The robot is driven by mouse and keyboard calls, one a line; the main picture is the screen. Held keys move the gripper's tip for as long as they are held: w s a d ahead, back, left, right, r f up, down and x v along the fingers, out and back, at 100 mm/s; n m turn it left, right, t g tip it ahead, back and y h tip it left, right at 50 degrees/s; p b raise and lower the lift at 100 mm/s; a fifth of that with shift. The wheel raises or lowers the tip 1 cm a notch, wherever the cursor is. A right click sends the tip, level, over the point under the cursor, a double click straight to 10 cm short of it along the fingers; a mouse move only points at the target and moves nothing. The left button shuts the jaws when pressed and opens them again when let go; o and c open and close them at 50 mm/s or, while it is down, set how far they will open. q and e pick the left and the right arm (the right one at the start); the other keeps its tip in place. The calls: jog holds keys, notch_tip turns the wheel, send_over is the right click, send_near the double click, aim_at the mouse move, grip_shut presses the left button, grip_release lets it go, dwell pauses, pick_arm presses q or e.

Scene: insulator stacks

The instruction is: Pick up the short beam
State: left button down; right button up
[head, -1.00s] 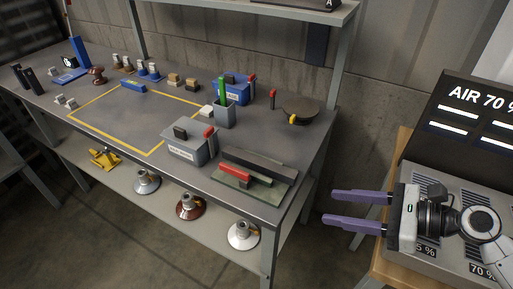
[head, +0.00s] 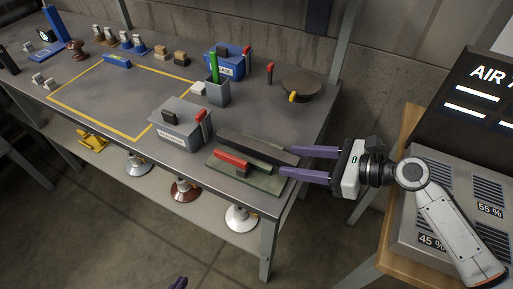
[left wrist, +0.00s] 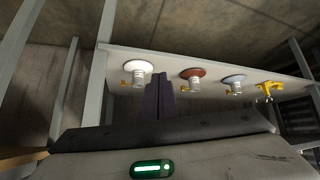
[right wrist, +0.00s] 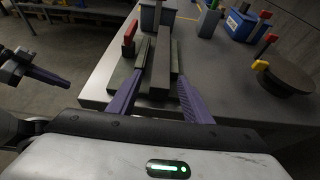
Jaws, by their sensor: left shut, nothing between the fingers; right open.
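A long dark grey beam (head: 258,146) lies on the green tray (head: 213,166) at the table's front right corner. My left gripper (left wrist: 159,97) is shut and empty, low in front of the table; only a fingertip shows in the head view.
A grey bin (head: 183,127) stands left of the tray. A grey cup with a green item (head: 216,92), a blue bin (head: 224,63) and a round dark disc (head: 301,88) are behind. A panel stand (head: 438,200) is at right.

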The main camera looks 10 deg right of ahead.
jog(key=shift+w+a+f, duration=0.25)
jog(key=shift+w+a, duration=0.1)
jog(key=shift+a, duration=0.1)
jog(key=shift+r, duration=0.1)
grip_shut()
